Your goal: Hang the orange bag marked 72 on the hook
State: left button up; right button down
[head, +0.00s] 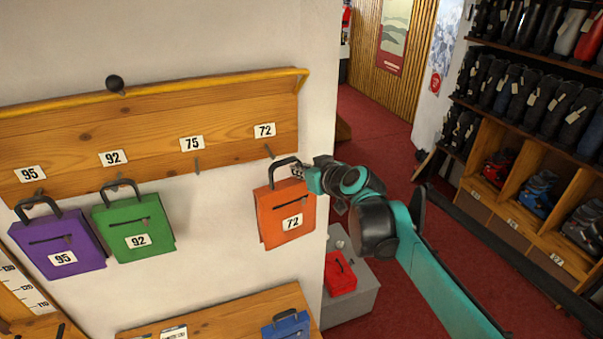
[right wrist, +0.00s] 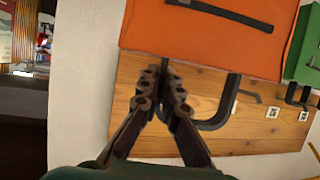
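The orange bag (head: 280,227) marked 72 hangs upright in front of the wall, below the right end of the wooden hook board. Its dark handle (head: 283,160) also shows in the right wrist view (right wrist: 213,124). The hook (head: 268,152) under the 72 label is just up and left of the handle; the handle looks apart from it. My right gripper (head: 304,172) is at the handle's right side. In the right wrist view its fingertips (right wrist: 165,80) are closed around one leg of the handle. The 72 hook is hidden there. My left gripper is not in view.
A purple bag (head: 70,265) marked 95 and a green bag (head: 155,217) marked 92 hang at left. The 75 hook (head: 196,166) is empty. A blue bag (head: 291,326) is on the bench below; a red bag (head: 341,286) lies on a grey box (head: 352,309).

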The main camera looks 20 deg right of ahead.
jog(key=shift+w+a+f+b, duration=0.15)
jog(key=shift+w+b, duration=0.15)
jog(key=shift+w, duration=2.35)
jog(key=shift+w+a+f+b, duration=0.1)
jog(key=shift+w+b, duration=0.2)
jog(key=shift+w, duration=2.35)
jog(key=shift+w+f, duration=0.15)
jog(key=shift+f+b, duration=0.95)
jog(key=shift+f, duration=0.2)
